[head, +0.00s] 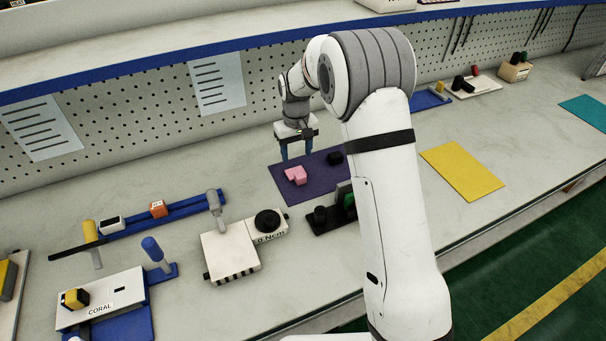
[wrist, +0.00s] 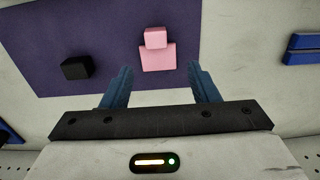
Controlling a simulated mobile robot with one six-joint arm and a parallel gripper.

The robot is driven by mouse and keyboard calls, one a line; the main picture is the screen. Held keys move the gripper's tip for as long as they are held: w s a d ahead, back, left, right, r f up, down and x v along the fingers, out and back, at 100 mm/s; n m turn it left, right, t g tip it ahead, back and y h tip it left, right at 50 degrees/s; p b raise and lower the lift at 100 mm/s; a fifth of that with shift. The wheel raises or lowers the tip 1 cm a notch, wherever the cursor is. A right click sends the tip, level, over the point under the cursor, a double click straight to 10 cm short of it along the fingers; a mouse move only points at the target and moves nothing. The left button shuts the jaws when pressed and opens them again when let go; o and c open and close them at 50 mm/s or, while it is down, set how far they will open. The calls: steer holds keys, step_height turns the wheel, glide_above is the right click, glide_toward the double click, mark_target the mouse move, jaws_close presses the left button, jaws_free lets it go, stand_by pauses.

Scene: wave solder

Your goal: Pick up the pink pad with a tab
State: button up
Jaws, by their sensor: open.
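The pink pad with a tab (head: 296,175) lies on a purple mat (head: 282,188) on the bench. In the wrist view the pad (wrist: 157,58) has a wide flat base and a raised block on its far part. My gripper (head: 297,153) is above the mat, behind the pad in the head view. In the wrist view my gripper (wrist: 164,72) has its two blue fingers spread apart with nothing between the tips, and the pad lies beyond them, roughly centred between them. The fingers do not appear to touch the pad.
A black block (wrist: 76,68) lies on the same mat left of the pad in the wrist view. A dark fixture (head: 325,218) stands in front of the mat. A yellow mat (head: 461,171) lies to the right, and a pegboard wall (head: 150,110) rises behind.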

mark_target(300, 173)
steer(key=f, duration=0.2)
steer(key=f+p, duration=0.1)
steer(key=f, duration=0.3)
steer(key=shift+s+d+f, duration=0.2)
steer(key=shift+d+f, duration=0.05)
steer(key=shift+d, duration=0.15)
steer(key=shift+f, duration=0.45)
jaws_close()
